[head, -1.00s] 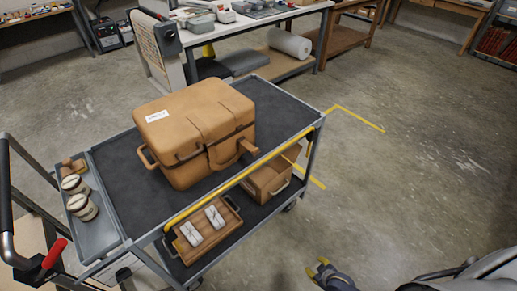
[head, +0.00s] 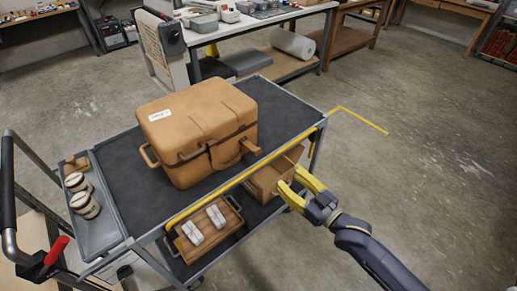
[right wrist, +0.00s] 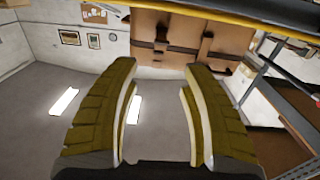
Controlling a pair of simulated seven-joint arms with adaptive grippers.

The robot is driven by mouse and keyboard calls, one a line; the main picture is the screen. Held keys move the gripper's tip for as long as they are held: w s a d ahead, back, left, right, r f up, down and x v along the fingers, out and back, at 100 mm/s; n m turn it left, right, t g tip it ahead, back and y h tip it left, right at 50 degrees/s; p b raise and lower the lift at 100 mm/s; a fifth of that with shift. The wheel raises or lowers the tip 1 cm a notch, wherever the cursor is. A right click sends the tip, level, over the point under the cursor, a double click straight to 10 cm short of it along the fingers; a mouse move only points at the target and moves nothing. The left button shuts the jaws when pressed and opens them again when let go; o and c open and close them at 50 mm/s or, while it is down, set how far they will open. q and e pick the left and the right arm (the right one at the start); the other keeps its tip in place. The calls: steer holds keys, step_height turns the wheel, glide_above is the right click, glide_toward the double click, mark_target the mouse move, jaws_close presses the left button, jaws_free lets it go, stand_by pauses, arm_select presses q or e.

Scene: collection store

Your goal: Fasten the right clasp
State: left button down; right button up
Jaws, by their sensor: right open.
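A tan case (head: 195,125) with a white label stands closed on the top shelf of the cart. Its front has dark fittings and straps; the right clasp (head: 222,153) is small there, and I cannot tell whether it is fastened. My right gripper (head: 290,176) is open and empty, just off the cart's near long side, to the right of and below the case front. In the right wrist view the case (right wrist: 185,28) shows at the top, beyond the open yellow fingers (right wrist: 160,66), with two dark straps. My left gripper is not in view.
The grey cart's yellow rail (head: 240,178) runs between my right gripper and the case. On the lower shelf are an open tan box (head: 265,183) and a tray with white objects (head: 205,228). The floor at right is clear.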

mark_target(259, 154)
steer(key=x, duration=1.1)
steer(key=r+x, duration=0.1)
steer(key=x, duration=0.5)
steer(key=shift+a, duration=0.3)
steer(key=shift+o, duration=0.3)
steer(key=shift+f, duration=0.1)
jaws_close()
